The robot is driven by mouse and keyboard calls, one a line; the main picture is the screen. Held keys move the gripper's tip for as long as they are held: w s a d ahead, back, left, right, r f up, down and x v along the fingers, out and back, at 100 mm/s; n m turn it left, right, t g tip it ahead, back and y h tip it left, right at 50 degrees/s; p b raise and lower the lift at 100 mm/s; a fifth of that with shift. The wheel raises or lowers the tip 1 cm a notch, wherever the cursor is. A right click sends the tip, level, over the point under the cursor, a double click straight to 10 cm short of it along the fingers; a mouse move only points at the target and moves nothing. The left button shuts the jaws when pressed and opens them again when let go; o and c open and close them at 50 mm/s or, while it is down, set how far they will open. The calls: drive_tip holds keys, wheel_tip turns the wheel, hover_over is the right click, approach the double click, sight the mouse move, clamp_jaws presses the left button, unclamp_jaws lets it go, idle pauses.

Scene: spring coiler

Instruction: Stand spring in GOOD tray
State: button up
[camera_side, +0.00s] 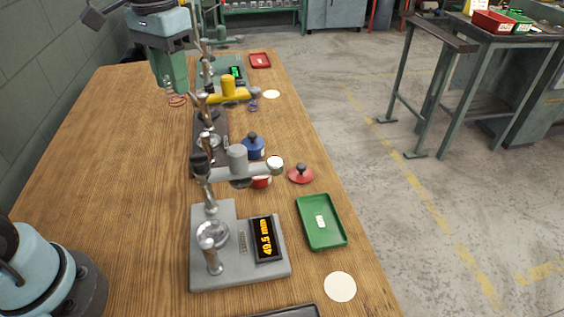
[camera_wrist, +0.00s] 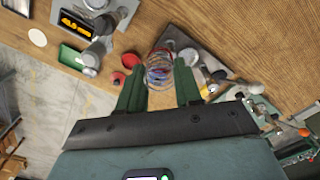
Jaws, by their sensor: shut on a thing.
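My gripper (camera_side: 174,92) is at the far left of the bench in the side view, above the wood. It is shut on a thin wire spring (camera_side: 177,101), whose coils show reddish below the fingers. In the wrist view the spring (camera_wrist: 159,66) sits between the two green fingertips (camera_wrist: 160,84), seen roughly along its axis. A green tray (camera_side: 334,240) lies at the bench's right edge, near the front, with a small white label in it. It also shows at the left of the wrist view (camera_wrist: 65,58). I cannot read the label.
A grey gauge (camera_side: 207,277) with a lit millimetre display stands left of the green tray. A red tray (camera_side: 260,61) lies far back.

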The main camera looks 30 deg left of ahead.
drive_tip(key=w+d+m, duration=0.3)
drive_tip(key=d, duration=1)
drive_tip(key=w+d+m, duration=0.3)
drive_tip(key=d, duration=1.1)
drive_tip(key=shift+s+d+f, duration=0.1)
drive_tip(key=shift+s+f, duration=0.05)
drive_tip(key=shift+f, duration=9.35)
drive_tip(key=shift+f, duration=0.9)
drive_tip(key=o, duration=1.2)
